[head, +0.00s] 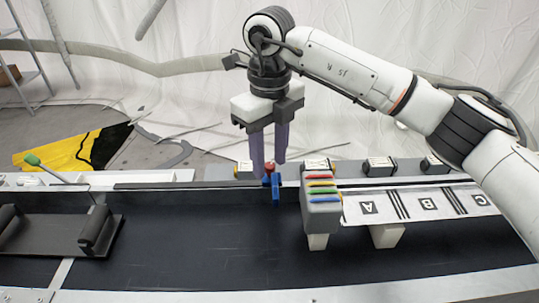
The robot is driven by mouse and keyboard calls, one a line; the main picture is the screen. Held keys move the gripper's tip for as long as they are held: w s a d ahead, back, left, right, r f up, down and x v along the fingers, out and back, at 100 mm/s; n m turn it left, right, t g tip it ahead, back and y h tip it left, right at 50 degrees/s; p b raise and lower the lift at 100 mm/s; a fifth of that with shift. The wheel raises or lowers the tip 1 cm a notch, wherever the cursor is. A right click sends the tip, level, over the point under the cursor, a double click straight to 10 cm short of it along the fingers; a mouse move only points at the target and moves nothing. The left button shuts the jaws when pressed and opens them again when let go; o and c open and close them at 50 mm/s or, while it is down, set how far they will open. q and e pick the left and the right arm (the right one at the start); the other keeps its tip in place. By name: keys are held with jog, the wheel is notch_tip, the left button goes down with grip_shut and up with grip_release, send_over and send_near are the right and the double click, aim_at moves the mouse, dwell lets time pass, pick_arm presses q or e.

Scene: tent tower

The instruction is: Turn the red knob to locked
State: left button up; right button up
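A small red knob (268,168) sits above a blue piece (276,190) at the back edge of the dark bench, near the middle of the head view. My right gripper (268,168) points straight down over it. Its two purple-grey fingers are apart, and the red part shows in the gap at their tips. I cannot tell whether the fingers touch or grip the knob. The knob's setting and any locked mark cannot be read. My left gripper is not in view.
A grey block with coloured strips (321,190) stands close to the right of the knob. A white panel marked A, B, C (428,204) lies farther right. A green-tipped lever (45,168) and a dark cradle (60,232) are at the left. The bench front is clear.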

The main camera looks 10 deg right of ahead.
grip_shut()
jog(key=shift+m, duration=0.3)
jog(key=m, duration=0.4)
jog(key=shift+r, duration=0.1)
jog(key=shift+m, duration=2.1)
jog(key=shift+w, duration=0.1)
grip_release()
